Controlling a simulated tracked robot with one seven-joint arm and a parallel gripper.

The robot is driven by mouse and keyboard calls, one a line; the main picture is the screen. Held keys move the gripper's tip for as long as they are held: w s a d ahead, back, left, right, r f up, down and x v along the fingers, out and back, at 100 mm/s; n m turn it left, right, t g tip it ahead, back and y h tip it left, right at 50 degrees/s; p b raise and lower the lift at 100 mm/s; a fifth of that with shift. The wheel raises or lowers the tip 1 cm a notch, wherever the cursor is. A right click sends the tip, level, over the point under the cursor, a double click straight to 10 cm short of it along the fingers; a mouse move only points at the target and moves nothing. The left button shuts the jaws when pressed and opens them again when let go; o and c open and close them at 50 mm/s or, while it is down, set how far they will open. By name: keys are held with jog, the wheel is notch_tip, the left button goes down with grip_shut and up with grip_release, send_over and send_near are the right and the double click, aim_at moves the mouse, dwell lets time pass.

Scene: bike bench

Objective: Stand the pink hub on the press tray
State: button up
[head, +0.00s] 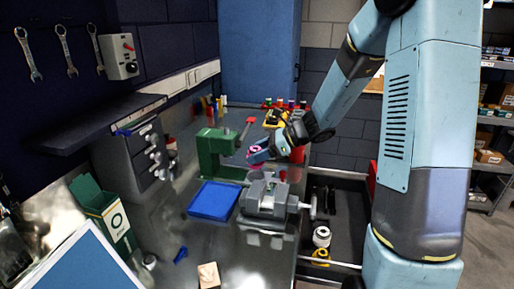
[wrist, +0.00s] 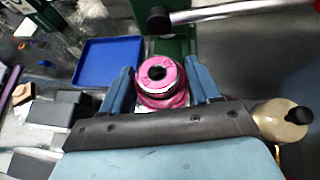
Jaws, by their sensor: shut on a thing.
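The pink hub (wrist: 162,82) sits between the two blue fingers of my gripper (wrist: 162,88) in the wrist view, its round end with a dark centre hole facing the camera. In the head view, my gripper (head: 259,153) is shut on the hub, and only a little pink shows. It is beside the green press (head: 214,152), above the bench. A flat blue tray (head: 213,201) lies empty on the bench in front of the press. It also shows in the wrist view (wrist: 106,62), left of the hub and apart from it.
A grey vise (head: 267,200) stands right of the tray, below my gripper. The press has a lever with a red knob (head: 250,120). A green box (head: 100,208), a blue piece (head: 180,254) and a wooden block (head: 208,275) are nearer on the bench. Coloured items crowd the back.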

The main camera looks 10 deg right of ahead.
aim_at(257, 164)
jog(key=shift+f, duration=1.65)
jog(key=shift+s, duration=0.1)
jog(key=shift+f, duration=0.5)
dwell(0.5)
jog(key=o, duration=0.9)
jog(key=shift+d, duration=0.1)
jog(key=v, duration=1.1)
dwell(0.6)
